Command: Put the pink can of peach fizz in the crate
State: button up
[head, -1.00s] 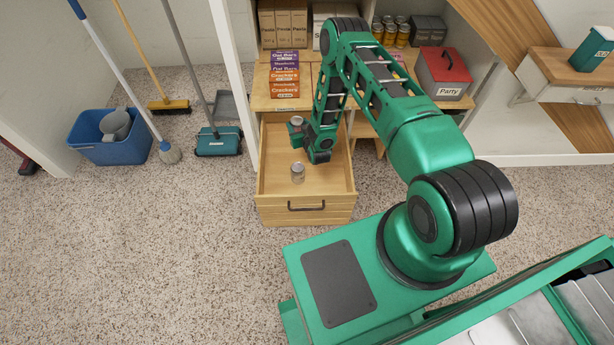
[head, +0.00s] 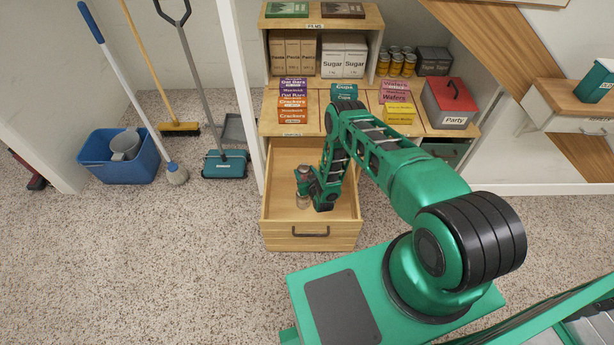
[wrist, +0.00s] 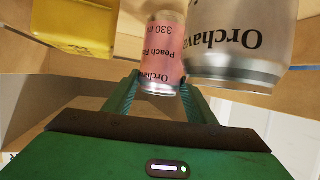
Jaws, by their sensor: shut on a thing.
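The pink can of peach fizz (wrist: 162,55) is between the two fingertips of my gripper (wrist: 160,88) in the wrist view, label upside down there. My gripper is shut on it. In the head view my gripper (head: 314,184) is over the open drawer (head: 283,215), with a can top (head: 302,172) at its fingers. A second, silver-beige can (wrist: 238,40) is close on the right in the wrist view; a can (head: 302,201) also shows low in the drawer in the head view. I cannot make out a crate.
A yellow object (wrist: 73,25) is at upper left of the wrist view. A blue bucket (head: 120,158) and brooms are at left. The floor left of the drawer is clear.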

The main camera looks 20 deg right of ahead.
jog(key=shift+f, duration=0.95)
jog(key=o, duration=1.3)
jog(key=shift+v, duration=3.8)
jog(key=shift+w, duration=0.1)
